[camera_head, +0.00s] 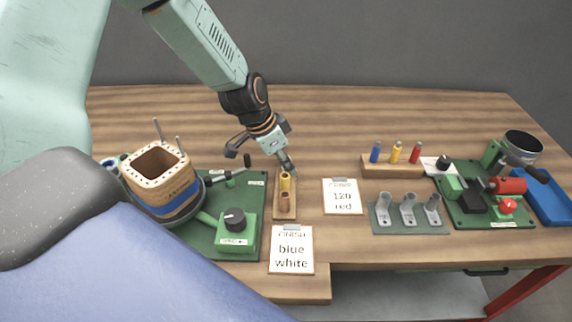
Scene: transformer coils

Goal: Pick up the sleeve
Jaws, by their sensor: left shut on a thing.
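A small wooden holder (277,209) stands near the middle of the table. A yellow sleeve (285,182) is upright at its back part, and a copper-brown cylinder (284,203) stands in front of it. My left gripper (288,170) points down at the top of the yellow sleeve and is shut on it. The fingertips are small here and partly hide the sleeve's upper end. I cannot tell whether the sleeve is clear of the holder. My right gripper is not in view.
A green board (257,186) with a wound coil (163,181) and a black-knobbed box (236,234) lies to the left. Cards reading "blue white" (292,250) and "120 red" (343,197) lie nearby. A peg rack (393,170) and a winding machine (490,195) stand right.

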